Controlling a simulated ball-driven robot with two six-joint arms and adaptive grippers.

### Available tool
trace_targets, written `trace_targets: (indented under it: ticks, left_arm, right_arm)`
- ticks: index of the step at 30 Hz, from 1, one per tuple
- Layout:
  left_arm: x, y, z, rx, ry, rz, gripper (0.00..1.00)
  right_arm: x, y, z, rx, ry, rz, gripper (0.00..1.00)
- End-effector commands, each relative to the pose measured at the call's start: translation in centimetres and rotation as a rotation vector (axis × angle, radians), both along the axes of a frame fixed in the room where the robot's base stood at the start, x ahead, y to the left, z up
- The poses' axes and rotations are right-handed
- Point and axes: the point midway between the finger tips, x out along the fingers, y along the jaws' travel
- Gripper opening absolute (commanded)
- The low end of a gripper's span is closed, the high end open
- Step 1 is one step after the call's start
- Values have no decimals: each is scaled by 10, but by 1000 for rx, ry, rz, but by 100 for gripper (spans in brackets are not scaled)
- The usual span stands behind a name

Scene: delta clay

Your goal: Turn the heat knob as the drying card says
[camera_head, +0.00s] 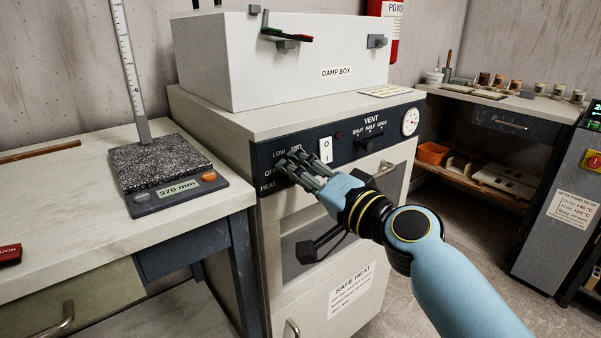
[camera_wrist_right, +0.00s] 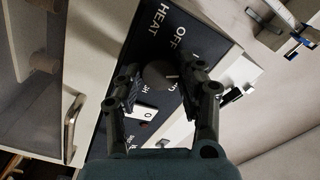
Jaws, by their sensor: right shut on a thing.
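The heat knob (camera_wrist_right: 158,74) is a dark round knob on the navy control panel (camera_head: 262,158). In the wrist view it sits between the fingers of my right gripper (camera_wrist_right: 160,84), which is shut on it. In the head view my right gripper (camera_head: 292,164) covers the knob; the words LOW, MID, OFF and HEAT show around it. A pale mark shows on the knob's right side, but its exact setting is unclear. A white SAFE HEAT card (camera_head: 351,291) is on the cabinet's lower front; its small lines are unreadable. My left gripper is not in view.
The damp box (camera_head: 280,65) stands on the cabinet. A scale (camera_head: 165,191) is on the left bench. A handle (camera_head: 385,169) projects below the panel.

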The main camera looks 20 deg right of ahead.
Motion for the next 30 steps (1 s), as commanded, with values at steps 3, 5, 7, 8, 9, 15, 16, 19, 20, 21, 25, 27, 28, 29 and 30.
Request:
trace_targets:
  ticks: [3, 5, 7, 8, 9, 15, 16, 19, 20, 21, 25, 27, 28, 29, 30]
  left_arm:
    - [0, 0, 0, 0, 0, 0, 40]
    - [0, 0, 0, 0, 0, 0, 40]
    - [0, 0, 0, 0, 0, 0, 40]
    - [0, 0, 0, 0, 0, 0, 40]
    - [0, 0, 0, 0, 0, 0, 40]
    - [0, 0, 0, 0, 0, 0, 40]
    - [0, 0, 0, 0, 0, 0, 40]
    - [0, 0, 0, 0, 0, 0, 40]
    - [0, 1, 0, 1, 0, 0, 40]
    - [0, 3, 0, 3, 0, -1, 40]
    - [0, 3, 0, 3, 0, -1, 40]
    - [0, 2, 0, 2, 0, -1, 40]
    - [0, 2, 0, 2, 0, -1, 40]
    - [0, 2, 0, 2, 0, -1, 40]
    - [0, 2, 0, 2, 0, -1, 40]
  right_arm:
    - [0, 0, 0, 0, 0, 0, 6]
    - [0, 0, 0, 0, 0, 0, 6]
    - [0, 0, 0, -1, 0, 0, 6]
    - [0, 0, 0, -1, 0, 0, 6]
    - [0, 0, 0, -1, 0, 0, 43]
    - [0, 0, 0, -1, 0, 0, 62]
    - [0, 0, 0, -1, 0, 0, 62]
    - [0, 0, 0, -1, 0, 0, 62]
    - [0, 0, 0, -1, 0, 0, 62]
    - [0, 0, 0, -1, 0, 0, 62]
    - [-9, -3, -1, -2, 1, -1, 62]
    - [-19, -7, -2, -4, 2, -1, 62]
    - [-25, -9, -2, -3, 3, 0, 62]
    - [-31, -11, -1, -3, 3, 0, 62]
    - [-40, -15, -2, -4, 3, 0, 62]
